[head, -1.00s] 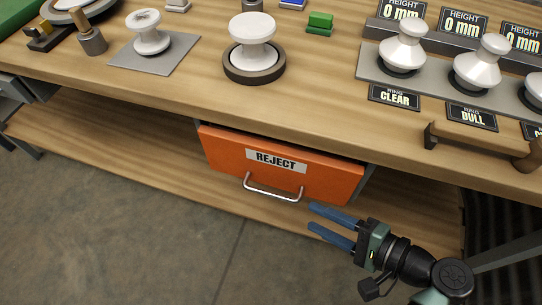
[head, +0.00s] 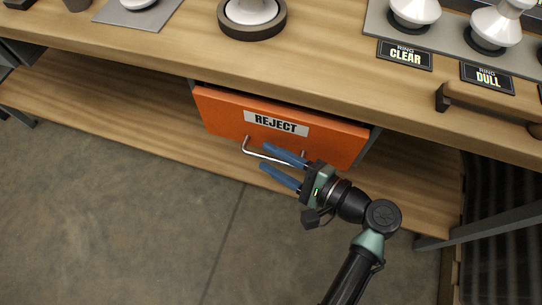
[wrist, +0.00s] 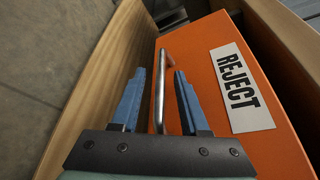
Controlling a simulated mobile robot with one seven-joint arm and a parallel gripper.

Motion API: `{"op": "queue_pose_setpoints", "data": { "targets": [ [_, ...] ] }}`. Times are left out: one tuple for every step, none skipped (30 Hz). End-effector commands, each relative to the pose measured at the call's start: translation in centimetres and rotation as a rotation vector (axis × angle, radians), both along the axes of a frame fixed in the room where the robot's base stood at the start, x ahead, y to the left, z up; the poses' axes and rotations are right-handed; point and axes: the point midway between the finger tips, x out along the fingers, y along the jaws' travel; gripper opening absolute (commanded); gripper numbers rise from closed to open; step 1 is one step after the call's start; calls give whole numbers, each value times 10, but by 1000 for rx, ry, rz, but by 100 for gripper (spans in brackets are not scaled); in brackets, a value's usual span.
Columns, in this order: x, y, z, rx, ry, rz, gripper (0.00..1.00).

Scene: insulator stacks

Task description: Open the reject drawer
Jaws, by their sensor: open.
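The reject drawer (head: 225,113) is an orange box front with a white REJECT label, under the workbench top. It looks shut. Its metal bar handle (head: 249,150) runs along the lower front. My gripper (head: 271,161) has blue fingers and is open at the handle, hiding part of it in the head view. In the wrist view, the handle (wrist: 160,85) lies lengthwise between the two open fingers (wrist: 157,88), with a gap on each side. The drawer front (wrist: 197,75) is to the right of the handle there.
The wooden bench top (head: 150,50) overhangs the drawer. A lower wooden shelf (head: 120,135) runs beneath it. White insulators (head: 415,12) and CLEAR and DULL plates (head: 404,55) sit on top. The floor (head: 110,220) in front is clear.

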Motion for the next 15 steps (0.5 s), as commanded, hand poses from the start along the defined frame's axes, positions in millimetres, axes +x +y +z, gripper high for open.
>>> {"op": "queue_pose_setpoints", "data": {
  "targets": [
    [2,3,-1,-1,0,2,45],
    [3,4,-1,-1,0,2,45],
    [4,5,-1,-1,0,1,45],
    [4,5,-1,-1,-1,0,45],
    [4,6,-1,-1,-1,0,45],
    [4,6,-1,-1,-1,0,45],
    [4,6,-1,-1,-1,0,45],
    [4,6,-1,-1,-1,0,45],
    [4,6,-1,-1,-1,0,45],
    [4,6,-1,-1,-1,0,45],
    [4,5,-1,-1,-1,0,45],
    [4,5,-1,-1,-1,0,39],
    [4,5,-1,-1,-1,0,34],
    [4,5,-1,-1,-1,0,29],
    [4,5,-1,-1,-1,0,21]
  ]
}}
